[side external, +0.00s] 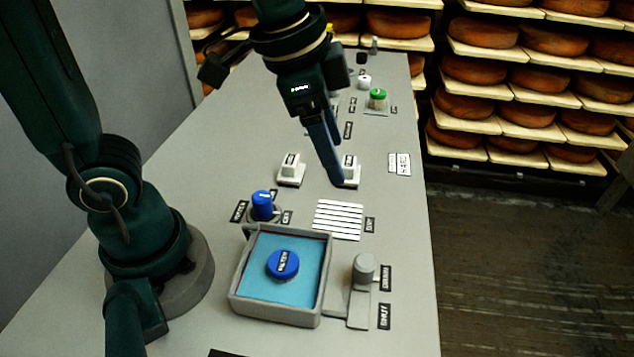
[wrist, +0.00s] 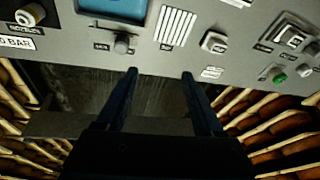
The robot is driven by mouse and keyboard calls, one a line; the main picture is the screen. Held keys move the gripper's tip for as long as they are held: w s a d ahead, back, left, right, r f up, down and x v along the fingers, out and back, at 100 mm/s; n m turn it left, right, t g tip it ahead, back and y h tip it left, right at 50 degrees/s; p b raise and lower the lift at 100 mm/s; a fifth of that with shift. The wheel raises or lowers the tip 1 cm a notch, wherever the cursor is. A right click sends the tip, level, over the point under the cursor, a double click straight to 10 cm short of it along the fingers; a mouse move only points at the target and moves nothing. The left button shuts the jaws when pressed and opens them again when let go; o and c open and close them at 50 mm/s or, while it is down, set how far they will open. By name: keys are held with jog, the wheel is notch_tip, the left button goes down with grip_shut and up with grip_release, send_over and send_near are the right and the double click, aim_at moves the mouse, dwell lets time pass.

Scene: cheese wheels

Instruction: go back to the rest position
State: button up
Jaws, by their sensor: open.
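My gripper (side external: 333,182) hangs from the arm above the grey console, with its blue fingers pointing down near a white rocker switch (side external: 349,170) in the side external view. I cannot tell from that view how far above the panel the fingertips are. In the wrist view my gripper (wrist: 159,74) has its two fingers well apart, with nothing between them. Beyond the fingertips are the console's edge and the dark floor.
The grey console (side external: 190,190) carries a second white switch (side external: 290,170), a blue knob (side external: 262,206), a tray with a blue button (side external: 283,264), a grey lever (side external: 363,270) and a green button (side external: 377,95). Shelves of cheese wheels (side external: 530,80) stand beyond; the floor (side external: 520,260) is clear.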

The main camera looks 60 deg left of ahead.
jog(key=s+a+f+n+t, duration=0.1)
jog(key=s+a+n+t, duration=0.1)
jog(key=s+a+n, duration=0.3)
jog(key=s+n, duration=0.2)
jog(key=shift+s+y, duration=0.3)
jog(key=shift+s, duration=0.1)
